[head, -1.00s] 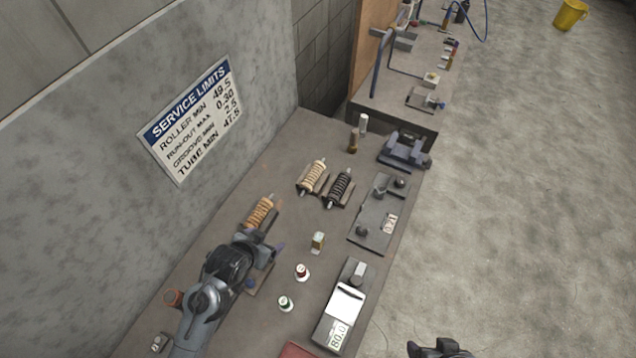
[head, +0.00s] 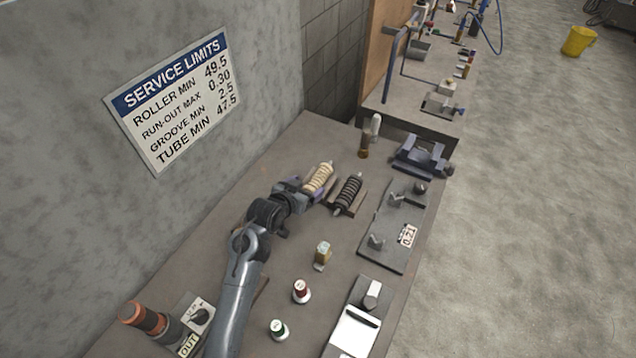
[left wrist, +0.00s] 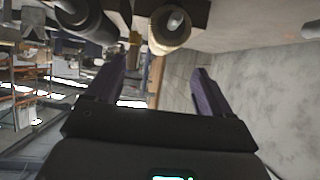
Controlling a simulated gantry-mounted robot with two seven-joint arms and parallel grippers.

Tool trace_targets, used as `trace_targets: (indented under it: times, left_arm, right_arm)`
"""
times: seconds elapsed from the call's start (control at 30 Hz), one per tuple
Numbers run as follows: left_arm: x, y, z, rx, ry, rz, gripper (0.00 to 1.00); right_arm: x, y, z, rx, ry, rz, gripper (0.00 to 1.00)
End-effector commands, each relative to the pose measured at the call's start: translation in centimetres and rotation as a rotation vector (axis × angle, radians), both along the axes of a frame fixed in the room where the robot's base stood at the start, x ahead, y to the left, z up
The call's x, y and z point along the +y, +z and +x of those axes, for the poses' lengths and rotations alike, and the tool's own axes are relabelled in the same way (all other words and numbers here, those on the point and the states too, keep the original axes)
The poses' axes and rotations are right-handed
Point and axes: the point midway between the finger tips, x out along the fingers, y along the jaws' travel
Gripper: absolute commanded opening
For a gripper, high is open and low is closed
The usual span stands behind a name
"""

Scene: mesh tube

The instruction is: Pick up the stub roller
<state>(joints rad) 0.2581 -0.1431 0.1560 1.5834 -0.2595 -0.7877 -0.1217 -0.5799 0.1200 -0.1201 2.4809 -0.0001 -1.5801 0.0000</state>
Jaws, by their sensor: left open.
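A short tan ribbed roller (head: 318,178) lies in a cradle near the wall, beside a dark ribbed roller (head: 347,192) in its own cradle. I cannot tell by look which roller is called the stub roller. My left gripper (head: 303,190) is open at the near end of the tan roller. In the left wrist view, the pale round end of the tan roller (left wrist: 170,27) shows above and between the spread purple fingers (left wrist: 153,85). The dark roller (left wrist: 82,18) is at upper left there. I cannot tell whether the fingers touch anything. My right gripper is not in view.
A gauge plate (head: 395,230) lies right. The wall sign (head: 170,100) hangs left.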

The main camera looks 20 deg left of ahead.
Motion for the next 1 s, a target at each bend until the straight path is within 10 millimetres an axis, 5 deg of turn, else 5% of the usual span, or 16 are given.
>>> trace_targets:
  times: [0.73, 1.0]
  left_arm:
    - [-0.7, -3.5, 5.6, 0.001, 0.000, 0.000, 0.82]
    - [-0.8, -3.8, 6.3, 0.000, 0.000, 0.001, 0.82]
  right_arm:
    - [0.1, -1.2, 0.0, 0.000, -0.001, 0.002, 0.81]
    - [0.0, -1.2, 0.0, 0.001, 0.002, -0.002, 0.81]
